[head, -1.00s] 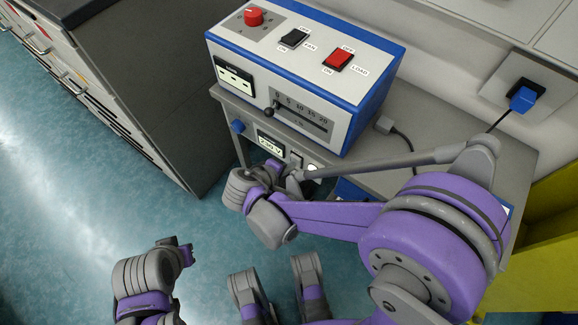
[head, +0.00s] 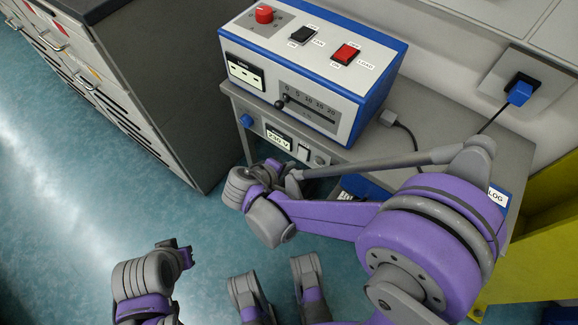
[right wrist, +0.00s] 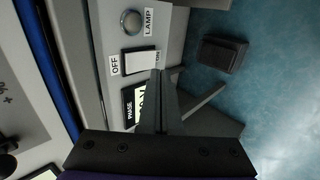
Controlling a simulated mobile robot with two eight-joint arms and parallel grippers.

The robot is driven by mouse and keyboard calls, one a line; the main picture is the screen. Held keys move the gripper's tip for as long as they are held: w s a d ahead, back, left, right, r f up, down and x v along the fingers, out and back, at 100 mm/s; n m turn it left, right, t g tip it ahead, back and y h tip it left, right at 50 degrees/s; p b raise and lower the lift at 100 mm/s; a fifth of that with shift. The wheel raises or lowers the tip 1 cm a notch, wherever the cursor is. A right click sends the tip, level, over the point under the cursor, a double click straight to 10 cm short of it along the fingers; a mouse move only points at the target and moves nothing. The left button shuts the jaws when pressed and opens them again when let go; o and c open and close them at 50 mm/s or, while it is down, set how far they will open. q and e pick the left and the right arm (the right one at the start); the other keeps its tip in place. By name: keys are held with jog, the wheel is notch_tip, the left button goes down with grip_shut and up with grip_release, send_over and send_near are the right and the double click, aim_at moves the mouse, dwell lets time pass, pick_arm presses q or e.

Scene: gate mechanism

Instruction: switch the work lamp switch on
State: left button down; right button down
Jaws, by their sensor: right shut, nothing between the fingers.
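The work lamp switch is a white rocker (right wrist: 139,62) between OFF and ON labels in the right wrist view, beside a round lamp (right wrist: 131,21) marked LAMP. In the head view the switch (head: 303,153) sits on the front panel under the table top. I cannot tell which side of the rocker is pressed. My right gripper (right wrist: 158,75) is shut and empty, its tips near the rocker's ON-side edge; contact is unclear. In the head view the right gripper (head: 291,182) is just below the panel, partly hidden by its wrist. My left gripper (head: 183,250) is low at left, away from the panel.
A blue and white console (head: 300,60) with a red knob, black and red switches and a slider stands on the grey table (head: 420,125). A 230 V display (head: 279,138) is left of the switch. A dark-topped cabinet (head: 150,90) stands left; blue floor is open.

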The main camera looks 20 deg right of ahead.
aim_at(303, 154)
jog(key=p+v, duration=0.2)
jog(key=v, duration=0.8)
jog(key=shift+p, duration=0.3)
jog(key=shift+s+a+f, duration=0.15)
jog(key=shift+f, duration=0.65)
jog(key=w+d+r+b+x, duration=0.1)
jog(key=b+x, duration=0.2)
jog(key=x, duration=1)
jog(key=shift+d+r+b, duration=0.2)
jog(key=shift+b, duration=0.1)
